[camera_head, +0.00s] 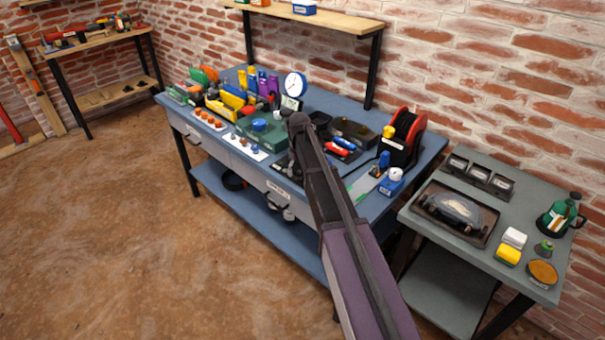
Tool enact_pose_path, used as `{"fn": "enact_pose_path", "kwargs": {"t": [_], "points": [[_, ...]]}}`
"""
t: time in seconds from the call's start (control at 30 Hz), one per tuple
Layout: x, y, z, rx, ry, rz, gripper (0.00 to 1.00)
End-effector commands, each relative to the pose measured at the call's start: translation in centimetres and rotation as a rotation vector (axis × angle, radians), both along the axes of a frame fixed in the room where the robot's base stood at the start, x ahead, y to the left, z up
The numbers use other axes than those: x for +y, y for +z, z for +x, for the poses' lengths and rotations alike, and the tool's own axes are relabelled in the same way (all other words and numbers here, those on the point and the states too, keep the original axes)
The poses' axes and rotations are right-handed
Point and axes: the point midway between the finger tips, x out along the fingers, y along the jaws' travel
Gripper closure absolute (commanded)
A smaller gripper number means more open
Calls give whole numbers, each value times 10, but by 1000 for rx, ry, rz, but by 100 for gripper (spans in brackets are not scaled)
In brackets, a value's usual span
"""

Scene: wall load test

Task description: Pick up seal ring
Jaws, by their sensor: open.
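I cannot pick out a seal ring for certain. Small orange parts (207,119) sit in rows on a white card at the left of the blue workbench (230,165). Small grey and blue parts (249,146) sit on a second white card beside them; they are too small to tell their shape. My arm rises from the bottom of the picture across the bench, and its dark upper end is over the bench's middle. My gripper cannot be made out; the arm hides part of the bench top.
A dial gauge (294,85), a green case (262,131) and a red reel (408,128) crowd the bench. A grey side table (418,220) on the right holds a tray (429,212), a green bottle (558,217) and tins. The floor (110,240) at left is clear.

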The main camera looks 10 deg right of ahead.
Motion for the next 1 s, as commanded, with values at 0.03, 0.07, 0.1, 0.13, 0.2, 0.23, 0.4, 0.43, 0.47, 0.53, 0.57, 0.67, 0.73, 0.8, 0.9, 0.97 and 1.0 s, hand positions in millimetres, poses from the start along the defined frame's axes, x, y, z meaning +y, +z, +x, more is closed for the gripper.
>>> {"fn": "enact_pose_path", "kwargs": {"t": [0.03,0.07,0.1,0.13,0.2,0.23,0.4,0.43,0.47,0.53,0.57,0.67,0.73,0.8,0.9,0.97,1.0], "points": [[0,0,0,0,0,0,9],[0,0,0,0,0,0,9],[0,0,0,0,0,0,9],[0,0,0,0,0,0,9],[0,0,0,0,0,0,15],[0,0,0,0,0,0,23],[0,0,0,0,0,0,56],[0,0,0,0,0,0,62],[0,0,0,0,0,0,64],[0,0,0,0,0,0,65],[0,0,0,0,0,0,65],[0,0,0,0,-1,0,66],[0,0,0,0,-1,0,66],[-1,0,0,0,-1,0,66],[-1,1,0,0,-1,0,66],[-1,2,0,0,-1,0,66],[-1,3,0,0,-1,0,66]]}}
